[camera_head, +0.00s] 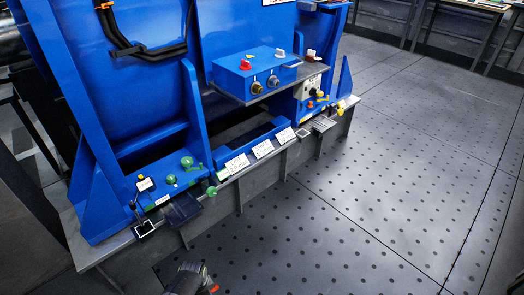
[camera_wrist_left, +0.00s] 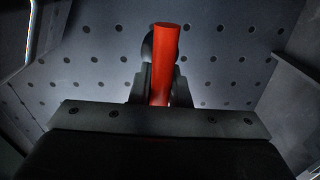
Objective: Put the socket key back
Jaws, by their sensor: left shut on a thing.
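My left gripper (camera_wrist_left: 160,85) is shut on a red cylindrical piece (camera_wrist_left: 165,55), which I take to be the handle of the socket key; it stands up between the two dark fingers. The rest of the key is hidden. In the head view, my left gripper (camera_head: 193,278) is a dark shape at the bottom edge, over the perforated floor and apart from the blue fixture. A small red tip (camera_head: 214,288) shows beside it. My right gripper is in neither view.
A blue fixture (camera_head: 150,70) carries a blue box (camera_head: 255,75) with knobs on a shelf. The perforated floor (camera_head: 350,210) at right is clear.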

